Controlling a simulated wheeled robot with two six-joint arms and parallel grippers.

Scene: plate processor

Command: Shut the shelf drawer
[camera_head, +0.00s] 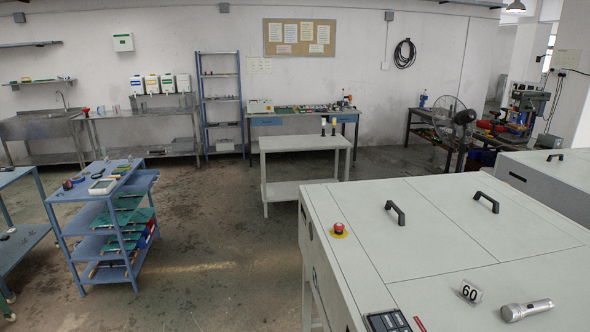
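A blue shelf unit (84,197) stands on the floor at the left, with several levels. A blue drawer-like part (147,178) juts out to the right just under its top; I take it for the drawer, standing partly out. Its inside is too small to make out clearly. Green boards (128,217) lie on the levels below and stick out to the right. Neither of my grippers shows in the head view, and nothing touches the shelf unit.
A large light-grey machine (440,215) with black handles, a red button (339,228) and a flashlight (526,310) fills the right foreground. A blue table (22,240) stands left of the shelf. A grey table (304,144) stands mid-room. Floor (215,235) between shelf and machine is clear.

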